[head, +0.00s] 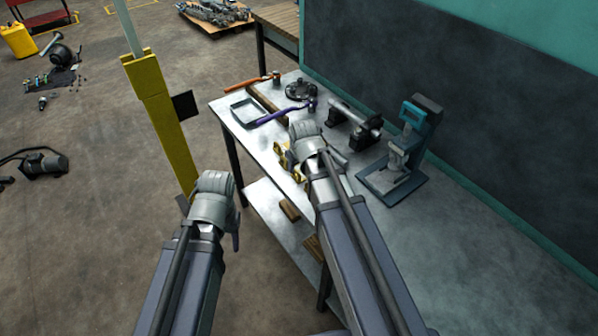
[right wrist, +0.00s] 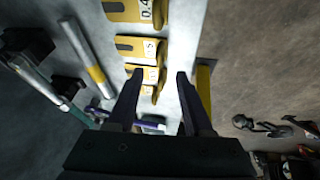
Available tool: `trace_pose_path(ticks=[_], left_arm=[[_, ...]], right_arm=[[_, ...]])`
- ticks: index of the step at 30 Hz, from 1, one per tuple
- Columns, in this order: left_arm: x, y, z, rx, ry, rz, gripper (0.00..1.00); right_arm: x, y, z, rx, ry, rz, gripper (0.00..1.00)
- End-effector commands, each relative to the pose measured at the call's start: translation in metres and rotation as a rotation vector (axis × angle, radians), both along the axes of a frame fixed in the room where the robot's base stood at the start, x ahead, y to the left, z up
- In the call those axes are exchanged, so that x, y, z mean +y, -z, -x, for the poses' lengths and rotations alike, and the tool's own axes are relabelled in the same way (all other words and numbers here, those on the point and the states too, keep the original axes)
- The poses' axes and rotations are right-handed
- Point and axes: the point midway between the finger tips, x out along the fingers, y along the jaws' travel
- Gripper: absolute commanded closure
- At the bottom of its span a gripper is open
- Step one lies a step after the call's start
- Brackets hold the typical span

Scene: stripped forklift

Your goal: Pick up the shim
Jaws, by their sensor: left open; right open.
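Several yellow shims lie in a row on the metal bench; in the right wrist view they are slotted plates with white number labels, one of them (right wrist: 140,48) ahead of the fingers. They show partly in the head view (head: 283,156), behind my right wrist. My right gripper (right wrist: 156,78) is open and empty above the bench, its left fingertip close to the nearer shims in the picture. Whether it touches any cannot be told. My left gripper (head: 212,195) is open in front of the bench, over the floor, with its fingers mostly hidden by its wrist.
The bench (head: 460,250) also holds a metal tray (head: 247,112), a purple-handled tool (head: 285,112), a hammer (head: 252,81), a black roller stand (head: 354,124) and a blue-grey gauge stand (head: 402,150). A yellow post (head: 165,125) stands left of the bench. The bench's front right is clear.

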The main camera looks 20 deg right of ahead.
Motion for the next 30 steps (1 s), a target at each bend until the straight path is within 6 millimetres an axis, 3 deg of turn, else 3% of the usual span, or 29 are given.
trace_pose_path(ticks=[7,17,27,30], left_arm=[[0.000,0.023,0.000,0.000,0.000,0.000,0.50],[0.000,0.031,0.000,0.000,0.000,0.000,0.50],[0.000,0.070,0.000,0.000,0.000,0.000,0.50],[0.000,0.073,0.000,0.000,0.000,0.000,0.50]], right_arm=[[-0.001,0.023,-0.009,0.001,0.000,0.000,0.49],[-0.002,0.031,-0.011,0.002,0.001,0.000,0.49],[-0.006,0.070,-0.025,0.002,0.001,0.000,0.49],[-0.007,0.073,-0.027,0.002,0.001,0.000,0.49]])
